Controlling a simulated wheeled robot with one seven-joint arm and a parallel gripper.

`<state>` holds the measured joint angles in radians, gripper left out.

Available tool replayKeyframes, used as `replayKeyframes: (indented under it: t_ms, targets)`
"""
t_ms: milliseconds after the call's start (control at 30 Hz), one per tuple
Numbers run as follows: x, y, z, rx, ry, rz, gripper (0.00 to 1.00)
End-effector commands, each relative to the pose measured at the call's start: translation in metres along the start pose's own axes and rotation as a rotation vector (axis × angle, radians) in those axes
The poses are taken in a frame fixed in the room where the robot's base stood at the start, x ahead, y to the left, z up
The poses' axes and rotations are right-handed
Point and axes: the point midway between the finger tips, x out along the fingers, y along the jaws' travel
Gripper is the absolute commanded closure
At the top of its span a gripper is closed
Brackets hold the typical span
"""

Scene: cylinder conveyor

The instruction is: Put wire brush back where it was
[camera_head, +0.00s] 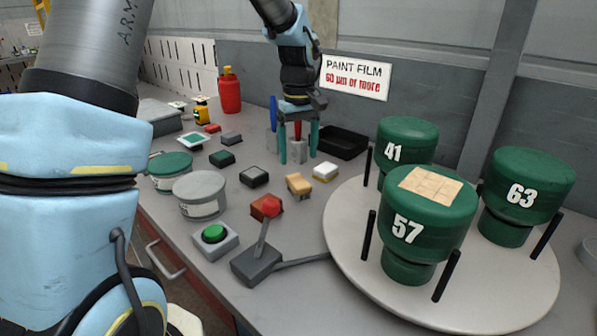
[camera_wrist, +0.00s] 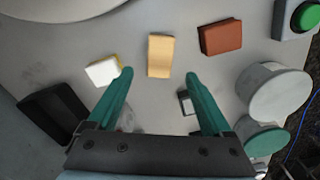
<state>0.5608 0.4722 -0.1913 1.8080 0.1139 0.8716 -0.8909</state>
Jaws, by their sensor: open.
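My gripper (camera_head: 299,158) is open, pointing down, at the back of the bench. In the head view its two teal fingers stand on either side of a red upright handle (camera_head: 298,130) in a grey holder (camera_head: 297,150); I cannot tell whether they touch it. A blue upright handle (camera_head: 272,112) stands just to the left. I cannot tell which of these, if any, is the wire brush, as no bristles show. In the wrist view my gripper (camera_wrist: 158,75) has its fingers spread with nothing held between the tips.
A tan block (camera_head: 298,186), a white block (camera_head: 325,171) and a dark block (camera_head: 254,177) lie in front of my gripper. A black tray (camera_head: 343,142) lies to its right. A turntable (camera_head: 345,240) with green cylinders fills the right. Tins, buttons and a lever (camera_head: 262,250) stand at front left.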

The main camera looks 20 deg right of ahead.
Motion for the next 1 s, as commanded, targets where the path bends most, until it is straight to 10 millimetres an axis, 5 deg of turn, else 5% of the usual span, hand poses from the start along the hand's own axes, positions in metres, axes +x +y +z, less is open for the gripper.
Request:
replayKeyframes:
  t_ms: [233, 567, 667, 767, 900, 1000]
  targets:
    - [-0.037, 0.001, 0.0, 0.001, 0.002, 0.002, 0.16]
    - [-0.044, -0.011, -0.003, 0.003, 0.002, 0.001, 0.16]
    - [-0.036, -0.051, -0.009, 0.021, 0.015, 0.006, 0.16]
    - [-0.023, -0.118, -0.011, 0.055, 0.037, 0.015, 0.16]
    - [-0.003, -0.213, 0.009, 0.109, 0.081, 0.025, 0.16]
    - [0.01, -0.262, 0.032, 0.14, 0.108, 0.023, 0.16]
